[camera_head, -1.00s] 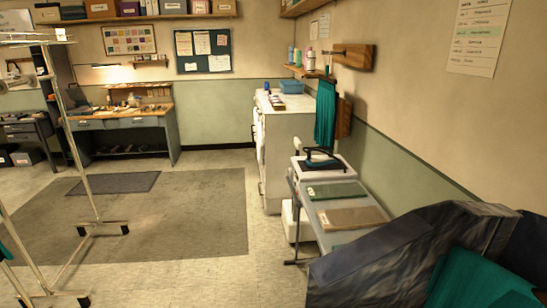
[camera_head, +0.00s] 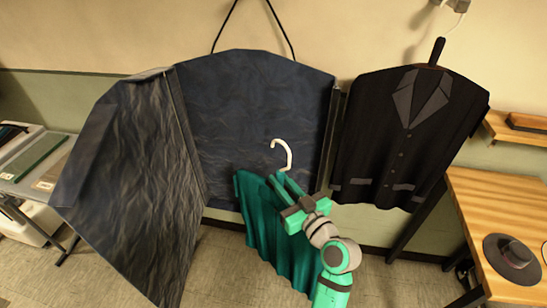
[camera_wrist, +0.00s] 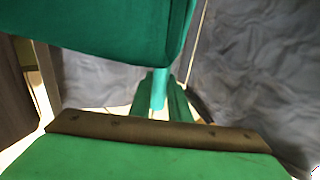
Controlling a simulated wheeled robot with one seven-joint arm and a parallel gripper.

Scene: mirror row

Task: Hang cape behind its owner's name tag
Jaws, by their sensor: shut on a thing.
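The teal cape (camera_head: 265,235) hangs from a white hanger (camera_head: 285,153) whose hook stands free above it, clear of any rail. My gripper (camera_head: 282,188) is shut on the cape near its top, in front of a dark blue folding panel (camera_head: 255,110). The cape hangs in pleats to the left of my arm, and my gripper hides part of its upper edge. In the wrist view the cape (camera_wrist: 100,28) fills the top, and the green fingers (camera_wrist: 168,95) reach away below it. I can make out no name tag in either current view.
A wrinkled dark side panel (camera_head: 135,180) angles forward on the left. A black jacket (camera_head: 410,135) hangs on the wall to the right. A wooden bench (camera_head: 500,215) with a dark hat (camera_head: 512,257) stands at far right. A grey table (camera_head: 35,165) is at far left.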

